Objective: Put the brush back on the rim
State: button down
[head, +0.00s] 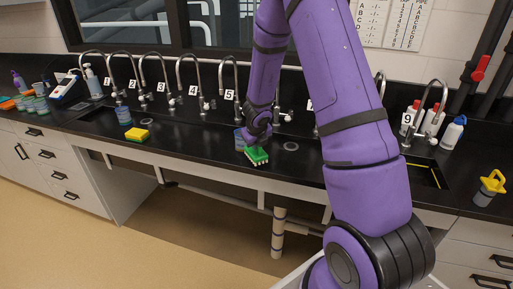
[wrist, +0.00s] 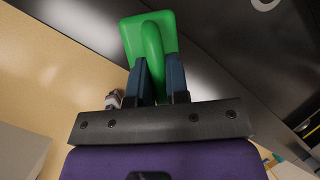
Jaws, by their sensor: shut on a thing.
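The brush (head: 257,156) has a green back and pale bristles that point down in the head view. My gripper (head: 252,138) is shut on it near the front edge of the black counter, in front of tap 5. In the wrist view the brush (wrist: 150,40) shows a green block with a raised green handle, and my two dark fingers (wrist: 158,80) close on that handle from both sides. The rim (head: 200,155) is the counter's front edge, below and left of the brush. I cannot tell whether the bristles touch it.
A row of numbered taps (head: 191,85) lines the back. White bottles (head: 453,132) and a yellow-handled item (head: 490,188) are at the right.

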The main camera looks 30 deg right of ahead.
jog(key=shift+f, duration=0.95)
jog(key=c, duration=1.1)
grip_release()
jog(key=shift+f, duration=0.1)
